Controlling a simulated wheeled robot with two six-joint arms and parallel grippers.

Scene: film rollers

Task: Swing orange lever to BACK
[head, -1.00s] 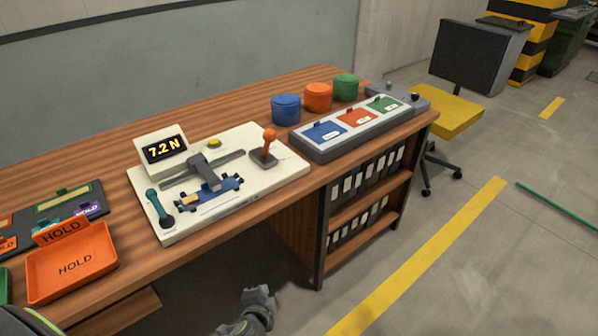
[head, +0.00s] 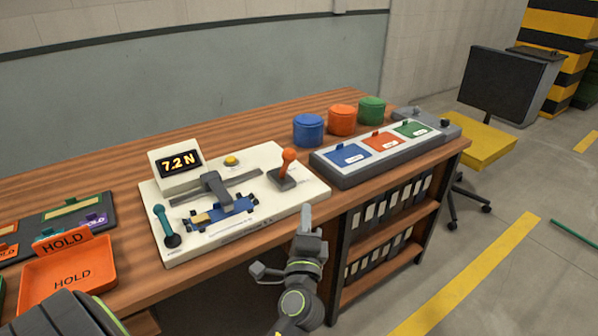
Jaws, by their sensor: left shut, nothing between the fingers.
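The orange lever (head: 287,161) stands on a dark grey base at the right end of the white test board (head: 235,226). Its round orange knob is on top, and the stick leans only slightly. Any position label by the base is too small to read. My left gripper (head: 306,212) is shut and empty. It points up and away, in front of the board's near right edge, and is apart from the lever in the picture. My right gripper is not in view.
The board also carries a 7.2 N display (head: 177,164), a yellow button (head: 231,160), a grey clamp over a blue fixture (head: 219,212) and a teal lever (head: 164,226). An orange HOLD tray (head: 68,279) is left. A three-lid box (head: 383,150) and several round pots are right.

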